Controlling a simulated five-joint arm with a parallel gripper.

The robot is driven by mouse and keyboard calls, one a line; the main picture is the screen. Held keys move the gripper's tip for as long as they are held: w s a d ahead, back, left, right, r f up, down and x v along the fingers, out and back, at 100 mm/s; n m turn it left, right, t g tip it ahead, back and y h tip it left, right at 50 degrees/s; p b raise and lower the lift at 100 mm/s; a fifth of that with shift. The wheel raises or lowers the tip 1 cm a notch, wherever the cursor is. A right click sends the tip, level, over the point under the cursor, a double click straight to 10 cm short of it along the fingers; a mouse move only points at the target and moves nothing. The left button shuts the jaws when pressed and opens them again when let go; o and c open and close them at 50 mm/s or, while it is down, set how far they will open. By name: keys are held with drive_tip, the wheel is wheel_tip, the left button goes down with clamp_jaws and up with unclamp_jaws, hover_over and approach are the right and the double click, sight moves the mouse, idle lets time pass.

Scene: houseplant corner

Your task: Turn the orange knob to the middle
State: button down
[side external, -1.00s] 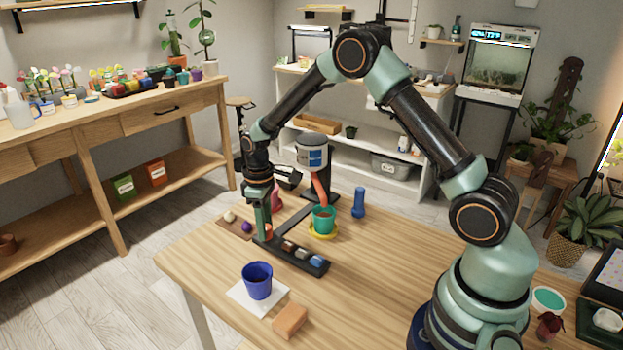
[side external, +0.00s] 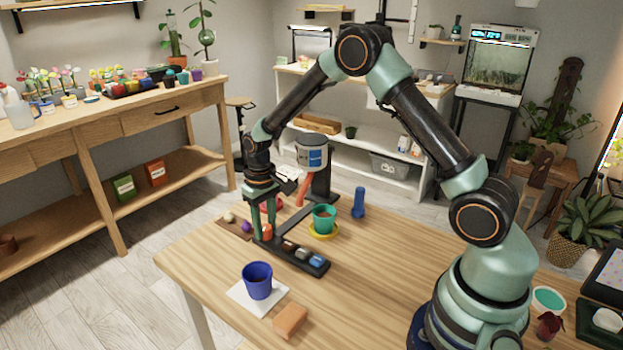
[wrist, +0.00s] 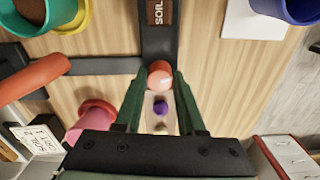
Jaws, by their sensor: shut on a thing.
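The orange knob (side external: 267,232) sits at the far left end of a black strip (side external: 292,252) on the table. In the wrist view the knob (wrist: 160,75) is between my two fingertips. My gripper (side external: 263,232) points down and is shut on the knob; it also shows in the wrist view (wrist: 155,78). A grey and white hopper (side external: 312,153) stands behind with an orange-red spout (side external: 304,188). In the wrist view the spout (wrist: 35,78) points between the green pot (wrist: 40,8) and a pink pot (wrist: 95,115). The knob's marking cannot be made out.
The green pot (side external: 323,217) stands on a yellow saucer. A blue pot (side external: 257,279) on white paper, an orange block (side external: 290,319) and a blue bottle-shaped thing (side external: 358,202) stand around. A purple ball (side external: 246,227) lies left of my gripper. The table's right middle is clear.

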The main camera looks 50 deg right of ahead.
sight(267, 227)
drive_tip(key=shift+w+d+m, duration=0.1)
drive_tip(key=shift+d+m, duration=0.1)
drive_tip(key=shift+m, duration=1.8)
drive_tip(key=c, duration=0.5)
unclamp_jaws()
drive_tip(key=shift+a+r, duration=0.1)
wheel_tip(267, 227, up, 12)
drive_tip(key=shift+s, duration=0.2)
